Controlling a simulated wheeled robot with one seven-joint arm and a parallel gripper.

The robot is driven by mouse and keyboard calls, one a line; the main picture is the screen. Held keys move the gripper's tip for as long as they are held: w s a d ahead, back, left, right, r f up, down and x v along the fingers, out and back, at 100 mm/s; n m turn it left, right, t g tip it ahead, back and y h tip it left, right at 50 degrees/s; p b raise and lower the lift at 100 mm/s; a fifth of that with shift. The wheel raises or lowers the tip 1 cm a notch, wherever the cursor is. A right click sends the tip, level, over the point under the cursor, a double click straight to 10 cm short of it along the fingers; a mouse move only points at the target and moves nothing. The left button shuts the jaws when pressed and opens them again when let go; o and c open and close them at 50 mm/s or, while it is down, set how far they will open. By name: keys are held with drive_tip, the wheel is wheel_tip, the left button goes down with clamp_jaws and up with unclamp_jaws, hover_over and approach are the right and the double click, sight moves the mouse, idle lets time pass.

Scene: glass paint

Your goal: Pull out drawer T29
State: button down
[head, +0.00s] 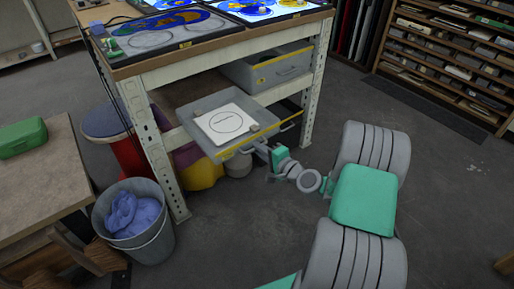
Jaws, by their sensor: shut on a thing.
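A grey drawer (193,107) with a yellow-striped front stands well out from under the workbench, in the middle of the head view. Its label is too small to read, so I cannot tell whether it is T29. A white square sheet with a circle drawn on it (226,124) lies inside. My gripper (262,148) is at the middle of the drawer's front, shut on its handle; the fingers and the handle are mostly hidden.
The workbench (220,46) carries glass panels on top; its metal leg (148,135) stands left of the drawer. A bucket with blue cloth (132,218) and a wooden table (40,175) are at left. Floor in front of my gripper is clear.

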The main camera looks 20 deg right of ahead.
drive_tip(key=c, duration=1.5)
unclamp_jaws()
drive_tip(key=p+v, duration=0.1)
drive_tip(key=v, duration=0.6)
drive_tip(key=shift+s+p, duration=0.4)
drive_tip(key=shift+d+r, duration=0.1)
drive_tip(key=shift+d, duration=0.05)
